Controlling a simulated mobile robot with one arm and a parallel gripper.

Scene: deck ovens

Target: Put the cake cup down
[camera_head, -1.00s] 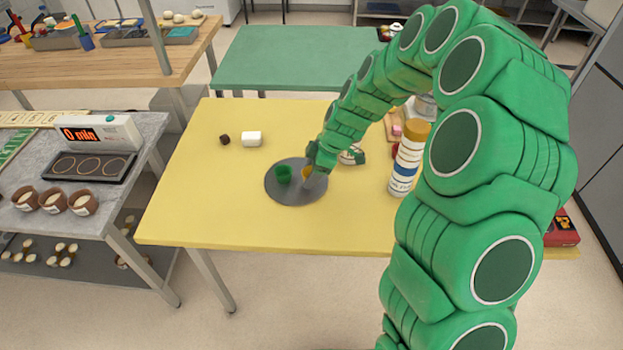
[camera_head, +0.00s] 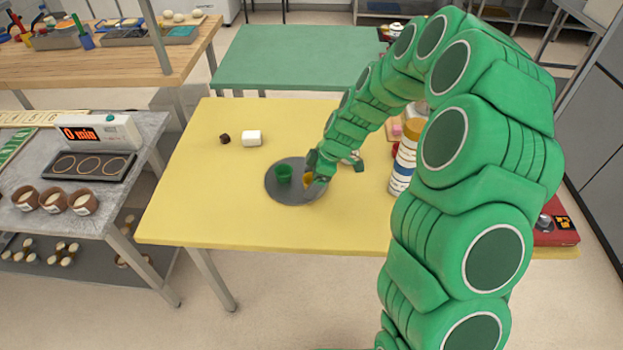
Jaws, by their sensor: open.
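A green cup (camera_head: 283,173) stands on a round grey plate (camera_head: 290,196) on the yellow table. A small yellow-orange cup (camera_head: 308,180) is on the right part of the same plate, partly hidden by my gripper. My gripper (camera_head: 312,177) is open at the plate's right side, right at the yellow-orange cup. I cannot tell whether its fingers touch that cup. Which of the cups is the cake cup is not clear from the picture.
A white block (camera_head: 251,138) and a small dark brown piece (camera_head: 225,139) lie at the back left of the yellow table (camera_head: 220,215). A tall striped container (camera_head: 404,170) stands at right, partly behind my arm. The table's front left is clear.

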